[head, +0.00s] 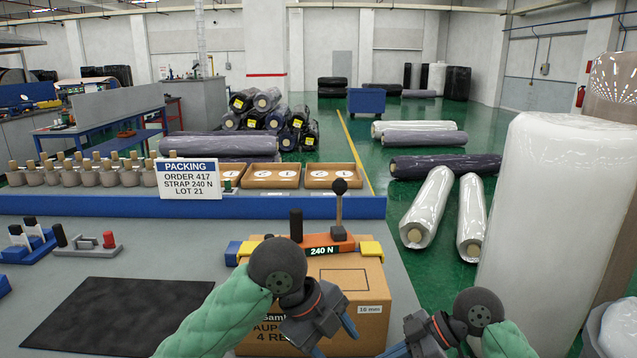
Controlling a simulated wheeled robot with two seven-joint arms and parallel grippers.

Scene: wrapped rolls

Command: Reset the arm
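My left gripper (333,338) hangs in front of the cardboard box (345,275). Its two blue-grey fingers are spread apart, with nothing seen between them. My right gripper (395,350) is at the bottom edge, right of the box, its fingers pointing down and left. They are partly cut off, so its opening is unclear. On the box sits an orange strapping tool (318,241) reading 240 N, with an upright lever (339,207) topped by a black knob. Neither gripper visibly touches the tool. My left forearm covers part of the box's front.
A PACKING sign (188,179) reads order 417, strap 240 N, lot 21. A black mat (118,315) lies left on the grey table. A tall white wrapped roll (550,220) stands close at right.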

